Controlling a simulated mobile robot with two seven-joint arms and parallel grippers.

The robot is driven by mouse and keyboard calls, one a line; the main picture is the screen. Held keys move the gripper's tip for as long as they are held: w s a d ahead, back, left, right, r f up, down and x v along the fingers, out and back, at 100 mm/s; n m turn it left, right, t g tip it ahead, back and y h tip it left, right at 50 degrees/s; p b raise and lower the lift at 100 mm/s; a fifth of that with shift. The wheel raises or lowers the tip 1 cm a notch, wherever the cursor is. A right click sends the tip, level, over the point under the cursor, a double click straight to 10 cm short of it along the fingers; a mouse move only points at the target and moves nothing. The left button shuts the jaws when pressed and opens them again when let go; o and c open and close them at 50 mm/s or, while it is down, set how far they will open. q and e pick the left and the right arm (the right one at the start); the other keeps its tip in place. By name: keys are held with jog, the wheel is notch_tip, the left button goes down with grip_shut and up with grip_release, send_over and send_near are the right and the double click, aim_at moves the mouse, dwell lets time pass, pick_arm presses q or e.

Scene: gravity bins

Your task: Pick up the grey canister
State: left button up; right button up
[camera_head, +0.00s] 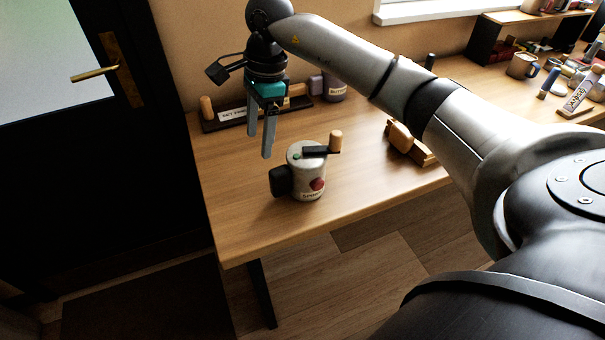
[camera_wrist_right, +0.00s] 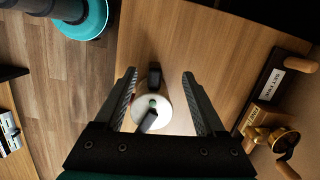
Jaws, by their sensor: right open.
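The grey canister (camera_head: 308,185) stands upright on the wooden table, near its front edge. It has a dark handle on its left side, a red emblem, and a dark crank arm with a wooden knob on top. My right gripper (camera_head: 258,140) is open and empty, pointing down, above and behind the canister. In the right wrist view, the canister (camera_wrist_right: 152,118) shows from above between the two spread fingers (camera_wrist_right: 159,75), lower than them, with no contact visible. My left gripper is in neither view.
A labelled rack (camera_head: 235,115) with wooden knobs lies along the wall, beside a purplish jar (camera_head: 335,88). A wooden block (camera_head: 402,138) lies right of the canister. A mug (camera_head: 522,66) and more clutter stand far right. The table (camera_head: 240,225) left and front of the canister is bare.

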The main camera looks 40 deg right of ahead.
jog(key=r+h, duration=0.1)
jog(key=h, duration=0.1)
send_over(286, 166)
jog(key=shift+g, duration=0.3)
notch_tip(286, 166, down, 9)
jog(key=shift+a, duration=0.15)
jog(key=shift+s+f, duration=0.1)
jog(key=shift+f, duration=2.8)
jog(key=shift+c, duration=0.3)
grip_shut()
jog(key=shift+r, duration=0.1)
